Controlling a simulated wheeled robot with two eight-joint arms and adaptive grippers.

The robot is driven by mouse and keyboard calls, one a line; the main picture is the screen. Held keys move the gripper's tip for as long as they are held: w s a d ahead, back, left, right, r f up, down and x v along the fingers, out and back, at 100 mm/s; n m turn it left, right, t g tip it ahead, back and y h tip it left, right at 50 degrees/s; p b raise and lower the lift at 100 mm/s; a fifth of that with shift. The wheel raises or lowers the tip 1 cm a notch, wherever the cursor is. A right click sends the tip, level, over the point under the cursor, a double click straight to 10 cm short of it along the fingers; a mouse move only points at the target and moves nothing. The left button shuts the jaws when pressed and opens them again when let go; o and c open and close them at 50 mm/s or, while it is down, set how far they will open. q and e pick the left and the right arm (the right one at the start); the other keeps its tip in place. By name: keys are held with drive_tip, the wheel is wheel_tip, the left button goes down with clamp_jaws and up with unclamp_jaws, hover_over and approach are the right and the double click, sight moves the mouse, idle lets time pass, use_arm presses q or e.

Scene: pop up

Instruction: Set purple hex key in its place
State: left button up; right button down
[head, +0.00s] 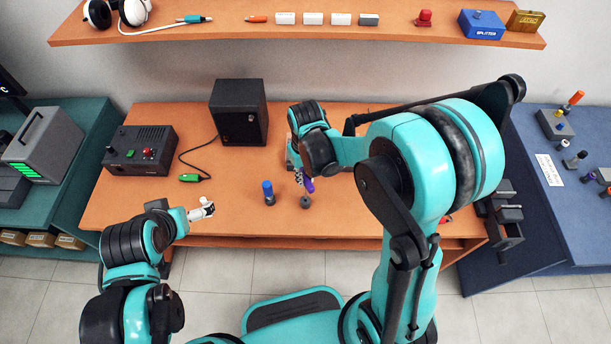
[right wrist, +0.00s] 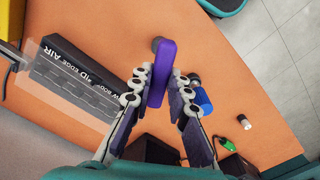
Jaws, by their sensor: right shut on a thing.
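The purple hex key (right wrist: 162,72) is between the fingers of my right gripper (right wrist: 158,88) in the right wrist view, and the gripper is shut on it. In the head view the purple hex key (head: 308,185) shows below my right gripper, tilted, just above or touching a small dark round base (head: 306,202). I cannot tell whether it is seated there. A blue handled piece (head: 267,190) stands on a similar base to the left.
A black control box (head: 140,150), a black speaker box (head: 239,112) and a green connector (head: 189,177) on a cable lie on the orange table (head: 235,215). A small white piece (right wrist: 244,122) is near the table edge. A lettered black box (right wrist: 75,80) lies beside my right gripper.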

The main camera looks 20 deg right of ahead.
drive_tip(key=shift+f+b, duration=0.25)
drive_tip(key=shift+b, duration=0.05)
drive_tip(key=shift+f+b, duration=1.65)
drive_tip(key=shift+f, duration=0.2)
drive_tip(key=c, duration=1.4)
unclamp_jaws()
drive_tip(key=shift+o, duration=0.2)
wheel_tip(320, 180, up, 12)
